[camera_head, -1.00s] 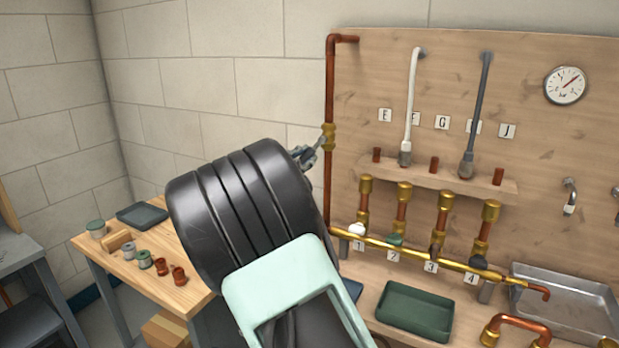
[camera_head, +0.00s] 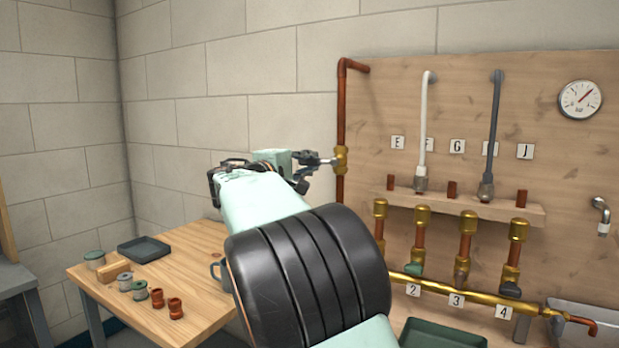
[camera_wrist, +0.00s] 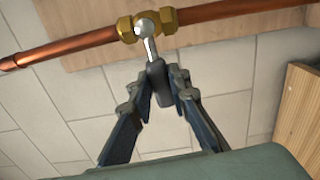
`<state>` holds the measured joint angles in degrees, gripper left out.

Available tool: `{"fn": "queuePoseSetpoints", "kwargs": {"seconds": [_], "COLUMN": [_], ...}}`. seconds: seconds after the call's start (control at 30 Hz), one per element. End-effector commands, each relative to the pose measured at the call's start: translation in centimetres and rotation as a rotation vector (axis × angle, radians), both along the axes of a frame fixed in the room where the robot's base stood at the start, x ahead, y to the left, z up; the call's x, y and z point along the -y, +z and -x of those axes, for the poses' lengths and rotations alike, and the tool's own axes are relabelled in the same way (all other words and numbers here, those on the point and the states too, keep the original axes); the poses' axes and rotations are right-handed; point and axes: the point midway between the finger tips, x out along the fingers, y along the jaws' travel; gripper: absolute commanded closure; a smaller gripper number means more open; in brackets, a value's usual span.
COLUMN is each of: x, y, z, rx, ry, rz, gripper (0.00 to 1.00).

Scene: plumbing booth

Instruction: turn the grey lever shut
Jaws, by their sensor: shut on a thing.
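A brass valve (camera_head: 341,160) sits on the upright copper pipe at the left edge of the board. It also shows at the top of the wrist view (camera_wrist: 147,24). Its lever has a bright metal stem (camera_wrist: 147,45) and a dark grey grip (camera_wrist: 158,82). The lever stands out roughly square to the pipe, pointing left in the head view. My gripper (camera_head: 312,168) is at the valve's left. In the wrist view my gripper's fingertips (camera_wrist: 165,85) are shut on the grey grip, one on each side. The fingers partly hide the lever in the head view.
The board carries a white hose (camera_head: 424,130), a grey hose (camera_head: 492,130) and a brass manifold (camera_head: 440,292) with several valves. A wooden table (camera_head: 205,295) with spools and copper fittings stands below my arm. The wall left of the pipe is clear.

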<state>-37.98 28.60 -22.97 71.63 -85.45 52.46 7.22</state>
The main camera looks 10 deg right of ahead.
Motion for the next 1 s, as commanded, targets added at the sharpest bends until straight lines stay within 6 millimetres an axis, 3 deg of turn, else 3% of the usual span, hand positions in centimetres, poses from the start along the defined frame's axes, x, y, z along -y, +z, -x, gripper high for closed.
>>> {"fn": "queuePoseSetpoints", "kwargs": {"seconds": [0.7,0.73,0.87,1.0], "x": [-0.02,-0.03,-0.03,-0.02], "y": [0.38,0.38,0.40,0.40], "z": [0.01,0.00,0.00,0.00], "rx": [0.042,0.042,0.042,0.041], "ry": [0.000,0.000,0.000,0.000], "rz": [-0.061,-0.061,-0.059,-0.058], "gripper": [1.00,0.80,0.66,0.65]}}
